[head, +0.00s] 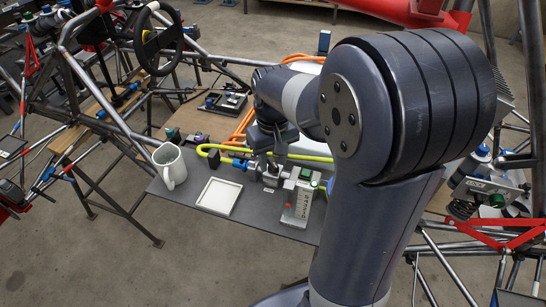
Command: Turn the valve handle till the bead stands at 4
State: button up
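A grey metal valve body (271,181) stands on the dark bench top, with a blue fitting (239,164) to its left. To its right is a pale upright scale panel (301,204) with small marks; a small red bead (290,207) shows at its left side, about mid-height. The numerals are too small to read. My gripper (271,163) points down directly over the valve, at the place of its handle. The fingers and handle overlap there, so I cannot tell whether they touch or whether the fingers are open or shut.
A dark box with a green top (306,174) is close on the right. Tube frames surround the bench.

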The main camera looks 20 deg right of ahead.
jog(key=shift+c, duration=0.2)
grip_shut()
jog(key=shift+n+p, duration=0.5)
jog(key=shift+n, duration=1.2)
jog(key=shift+o, duration=0.2)
grip_release()
